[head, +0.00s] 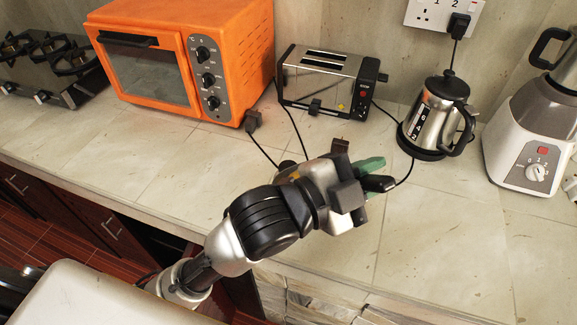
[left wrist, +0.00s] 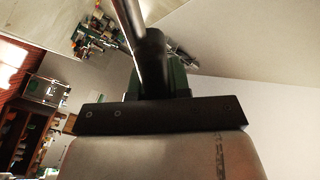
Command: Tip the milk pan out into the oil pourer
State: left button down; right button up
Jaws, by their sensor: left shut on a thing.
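My left gripper (head: 368,172) reaches in over the front part of the counter, its green finger pads showing past the grey-black wrist. It is shut on the milk pan's handle; a short black end (head: 378,184) sticks out beside the pads. In the left wrist view, a black and metal handle (left wrist: 152,62) rises between the green fingers. The pan's bowl cannot be made out; my gripper and arm cover that area in the head view. A small dark rounded thing (head: 287,166) shows partly behind my wrist; I cannot tell whether it is the oil pourer. My right gripper is not in view.
On the counter (head: 440,225), an orange oven (head: 185,60), a toaster (head: 330,78), a kettle (head: 432,115) and a blender (head: 535,140) stand along the wall. Cords trail toward my gripper. A stove (head: 50,65) is at far left. The front right counter is clear.

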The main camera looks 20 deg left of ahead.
pick_arm(q)
jog(key=shift+w+a+r+n+p, duration=0.3)
jog(key=shift+w+a+r+n, duration=0.35)
jog(key=shift+r, duration=0.2)
jog(key=shift+w+a+r+n+p, duration=0.65)
jog(key=shift+w+a+r+n, duration=0.4)
jog(key=shift+w+a+r, duration=0.3)
dwell(3.0)
jog(key=shift+w+a+r+n+p, duration=0.45)
jog(key=shift+w+a+r+n, duration=0.45)
jog(key=shift+w+a, duration=0.1)
dwell(1.8)
